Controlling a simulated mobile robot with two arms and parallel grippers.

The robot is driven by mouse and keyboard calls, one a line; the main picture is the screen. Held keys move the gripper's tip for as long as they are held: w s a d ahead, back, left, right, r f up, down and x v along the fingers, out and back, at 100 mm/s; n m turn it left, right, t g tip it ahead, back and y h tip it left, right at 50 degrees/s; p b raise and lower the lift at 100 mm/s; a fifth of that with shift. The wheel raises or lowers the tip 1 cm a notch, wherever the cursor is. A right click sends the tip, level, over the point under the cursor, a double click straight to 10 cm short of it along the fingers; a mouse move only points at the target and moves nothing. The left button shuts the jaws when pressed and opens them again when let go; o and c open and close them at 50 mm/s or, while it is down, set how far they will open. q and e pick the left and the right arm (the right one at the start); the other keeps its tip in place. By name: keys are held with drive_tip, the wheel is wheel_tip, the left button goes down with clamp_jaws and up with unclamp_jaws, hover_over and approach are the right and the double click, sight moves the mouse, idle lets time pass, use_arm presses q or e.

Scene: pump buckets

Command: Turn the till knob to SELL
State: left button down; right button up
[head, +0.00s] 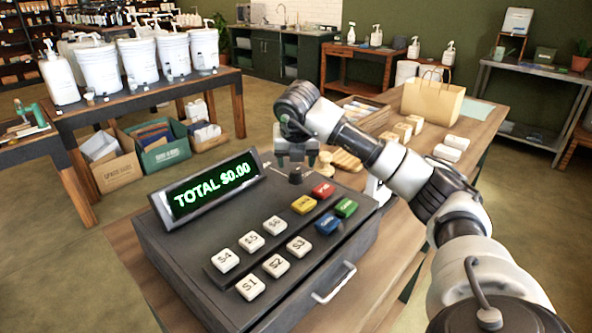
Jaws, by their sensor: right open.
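The dark grey till (165,238) stands on the wooden counter, and its tilted display (213,187) reads TOTAL $0.00 in green. A small black knob (295,175) is on the till's top, right of the display. Its markings are too small to read, so I cannot tell where it points. My right gripper (296,163) is open and hangs fingers down over or just behind the knob. I cannot tell whether it touches the knob. My left gripper is not in view.
White keys (276,265) and coloured keys (327,223) cover the till's front. A paper bag (432,99) and several pale blocks (447,153) are on the counter behind. White pump buckets (138,62) stand on a table at the back left.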

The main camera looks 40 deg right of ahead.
drive_tip(key=v, duration=0.6)
idle(0.4)
